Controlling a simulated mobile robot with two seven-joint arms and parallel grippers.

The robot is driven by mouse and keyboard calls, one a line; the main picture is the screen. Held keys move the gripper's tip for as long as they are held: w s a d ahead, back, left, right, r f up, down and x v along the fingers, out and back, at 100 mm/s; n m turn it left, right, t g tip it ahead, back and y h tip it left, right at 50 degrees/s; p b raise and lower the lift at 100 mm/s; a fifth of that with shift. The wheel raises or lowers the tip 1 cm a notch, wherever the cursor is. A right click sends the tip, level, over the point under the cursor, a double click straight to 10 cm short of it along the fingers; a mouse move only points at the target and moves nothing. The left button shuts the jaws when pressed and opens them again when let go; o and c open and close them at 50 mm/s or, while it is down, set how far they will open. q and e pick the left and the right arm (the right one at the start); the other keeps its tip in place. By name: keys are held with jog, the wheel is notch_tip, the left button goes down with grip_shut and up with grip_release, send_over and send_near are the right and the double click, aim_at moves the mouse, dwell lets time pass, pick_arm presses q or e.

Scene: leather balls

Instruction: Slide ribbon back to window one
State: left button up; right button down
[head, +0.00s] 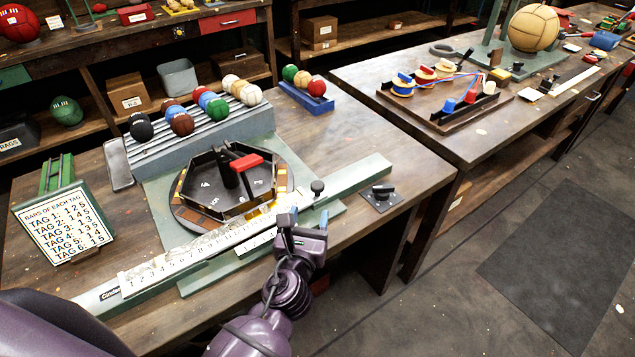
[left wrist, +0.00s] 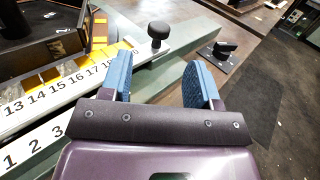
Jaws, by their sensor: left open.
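A long pale green rail (head: 350,180) runs diagonally along the bench front. A white strip with a row of numbers (head: 190,258) lies along it; numbers from 13 upward show on it in the left wrist view (left wrist: 48,94). My right gripper is out of view.
A black tray with a red-handled lever (head: 246,162) stands behind the rail. A small black switch (head: 381,196) lies to its right. Ribbed racks of balls (head: 190,125) and a tag sign (head: 65,222) stand on the bench. The floor at right is clear.

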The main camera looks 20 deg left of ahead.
aim_at(316, 189)
pick_arm(q)
jog(key=w, duration=0.5)
jog(key=w+a, duration=0.1)
jog(key=w, duration=0.1)
jog(key=shift+w, duration=0.35)
jog(key=shift+w+a, duration=0.1)
jog(key=shift+w, duration=0.55)
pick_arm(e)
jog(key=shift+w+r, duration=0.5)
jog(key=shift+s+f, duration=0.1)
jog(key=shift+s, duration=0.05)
